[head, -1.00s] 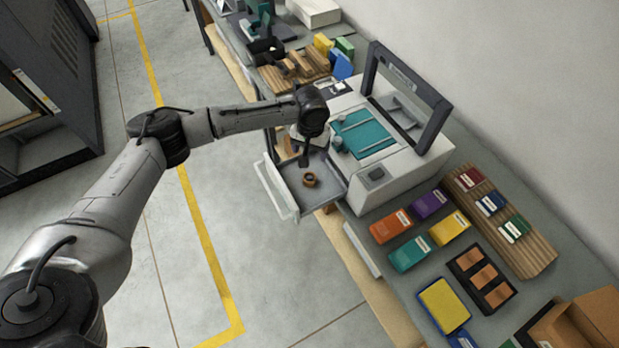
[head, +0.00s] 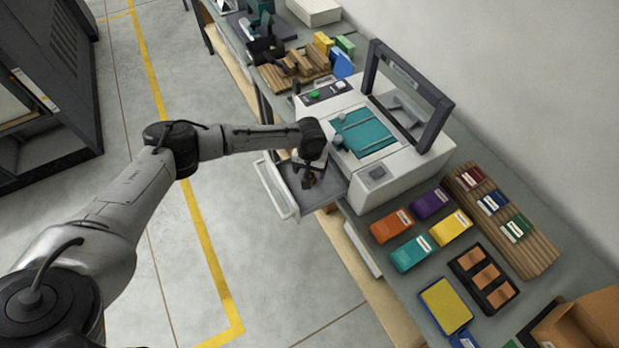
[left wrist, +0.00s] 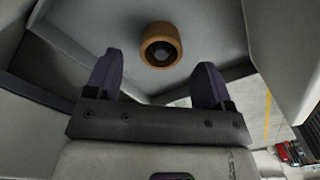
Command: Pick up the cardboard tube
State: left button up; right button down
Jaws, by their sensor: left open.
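The cardboard tube (left wrist: 160,29) is a short, tan-brown ring with a dark middle. It shows in the left wrist view at the top centre, on the floor of a grey tray (left wrist: 215,35), just beyond the fingertips and roughly in line with the gap between them. My left gripper (left wrist: 158,62) is open, with nothing between its dark fingers. In the head view the left gripper (head: 308,178) points down over the pulled-out tray (head: 333,188), and its fingers largely hide the tube there. My right gripper is in neither view.
The tray juts from a white machine (head: 385,185) with a teal bed and a dark raised frame. Coloured boxes (head: 390,226), a ribbed wooden rack (head: 530,255) and an open carton (head: 590,320) lie to the right on the bench. Open floor lies left of the tray.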

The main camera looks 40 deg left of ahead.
pick_arm(q)
jog(key=shift+s+f, duration=0.1)
jog(key=shift+f, duration=1.65)
jog(key=c, duration=1)
jog(key=shift+o, duration=0.2)
